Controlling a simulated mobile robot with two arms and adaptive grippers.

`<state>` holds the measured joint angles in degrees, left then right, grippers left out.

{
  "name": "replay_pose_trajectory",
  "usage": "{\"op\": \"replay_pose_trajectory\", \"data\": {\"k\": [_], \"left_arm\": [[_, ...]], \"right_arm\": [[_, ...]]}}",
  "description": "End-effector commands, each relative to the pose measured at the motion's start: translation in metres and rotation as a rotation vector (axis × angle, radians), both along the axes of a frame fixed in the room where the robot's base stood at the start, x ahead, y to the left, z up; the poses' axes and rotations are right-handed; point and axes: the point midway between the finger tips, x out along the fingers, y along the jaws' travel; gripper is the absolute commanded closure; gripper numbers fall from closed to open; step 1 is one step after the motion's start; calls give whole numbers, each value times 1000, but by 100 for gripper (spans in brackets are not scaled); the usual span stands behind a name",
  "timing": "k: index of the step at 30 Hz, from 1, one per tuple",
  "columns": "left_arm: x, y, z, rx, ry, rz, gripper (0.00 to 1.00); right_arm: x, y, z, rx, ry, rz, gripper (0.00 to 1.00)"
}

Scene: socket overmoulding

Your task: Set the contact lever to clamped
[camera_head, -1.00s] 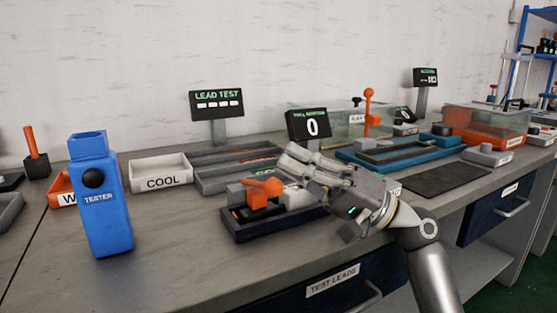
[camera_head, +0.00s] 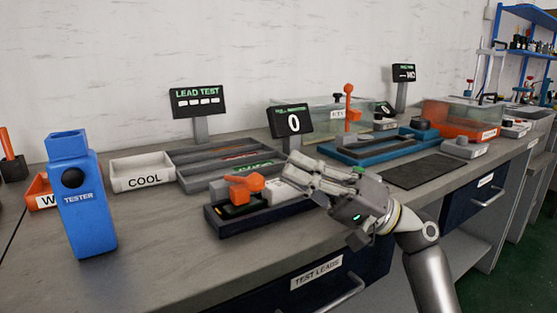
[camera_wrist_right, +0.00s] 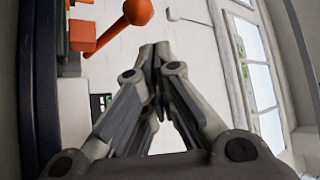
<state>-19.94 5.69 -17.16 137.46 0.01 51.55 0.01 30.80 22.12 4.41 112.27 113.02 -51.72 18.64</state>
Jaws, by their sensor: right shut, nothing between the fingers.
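An orange lever with a ball end (camera_head: 247,186) lies low, close to level, on a dark blue fixture (camera_head: 235,229) at the front of the bench. It also shows at the upper left of the right wrist view, where its orange ball (camera_wrist_right: 138,12) stands clear of my fingers. My right gripper (camera_head: 291,164) is shut and empty. Its fingertips are over the right side of the fixture, to the right of the lever, and apart from it. The gripper hides part of the fixture's right end. My left gripper is not in view.
A blue tester (camera_head: 85,205) stands at the front left. A white COOL bin (camera_head: 142,180) and grey trays (camera_head: 190,183) lie behind the fixture. A counter display (camera_head: 291,121) stands behind my gripper. The bench front between tester and fixture is clear.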

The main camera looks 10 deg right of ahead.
Motion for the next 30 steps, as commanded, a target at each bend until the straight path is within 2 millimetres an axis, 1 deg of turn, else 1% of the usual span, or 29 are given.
{"op": "replay_pose_trajectory", "data": {"k": [1, 6, 9, 12, 16, 30], "left_arm": [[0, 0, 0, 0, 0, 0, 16], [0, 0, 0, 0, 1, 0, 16], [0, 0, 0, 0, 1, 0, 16], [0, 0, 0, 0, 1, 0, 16], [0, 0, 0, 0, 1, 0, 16], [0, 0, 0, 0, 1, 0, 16]], "right_arm": [[-3, -10, -7, 0, 4, -1, 100], [-15, -39, -22, 0, 2, -2, 100], [-19, -50, -28, 0, 3, -1, 100], [-23, -58, -32, -1, 1, -1, 100], [-25, -62, -34, 0, 0, 0, 100], [-25, -62, -34, -1, -1, 0, 100]]}}
